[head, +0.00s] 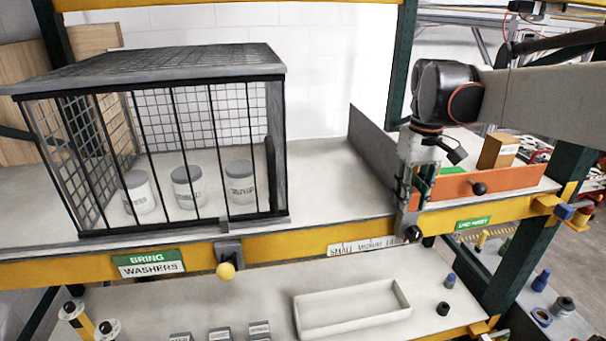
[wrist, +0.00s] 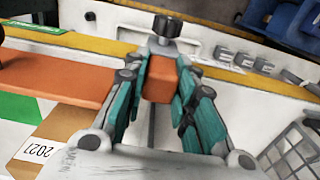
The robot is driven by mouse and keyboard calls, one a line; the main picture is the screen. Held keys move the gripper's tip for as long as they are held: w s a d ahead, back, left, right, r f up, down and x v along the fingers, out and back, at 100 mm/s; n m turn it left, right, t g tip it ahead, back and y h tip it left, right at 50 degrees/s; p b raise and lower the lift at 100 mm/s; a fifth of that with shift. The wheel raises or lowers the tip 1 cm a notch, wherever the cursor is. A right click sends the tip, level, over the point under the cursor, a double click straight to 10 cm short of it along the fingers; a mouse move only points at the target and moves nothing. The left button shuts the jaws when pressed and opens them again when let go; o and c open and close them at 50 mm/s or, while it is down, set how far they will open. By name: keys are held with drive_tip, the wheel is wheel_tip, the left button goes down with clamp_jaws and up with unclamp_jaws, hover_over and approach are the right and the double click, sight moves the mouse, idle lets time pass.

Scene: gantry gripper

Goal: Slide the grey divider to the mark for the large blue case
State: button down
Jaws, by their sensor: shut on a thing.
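The grey divider (head: 372,142) stands upright across the upper shelf, between the wire cage and the orange panel. My gripper (head: 407,205) is at its front end, above the shelf's front rail. In the wrist view the teal fingers are closed on both sides of an orange block (wrist: 159,79), which appears to be the divider's grip. A black knob (wrist: 165,27) shows beyond it; it is also at the rail in the head view (head: 412,233). A white label (head: 365,245) starting "SMALL" is left of that knob. I cannot make out a mark for the large blue case.
A wire cage (head: 282,72) with three grey-lidded tubs stands left; bare shelf lies between it and the divider. Right of the divider are an orange panel (head: 445,190) with a black knob and a cardboard box (head: 498,150). A white tray (head: 352,325) is on the lower shelf.

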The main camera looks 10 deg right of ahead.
drive_tip(key=c, duration=1.3)
unclamp_jaws()
drive_tip(key=shift+r, duration=0.1)
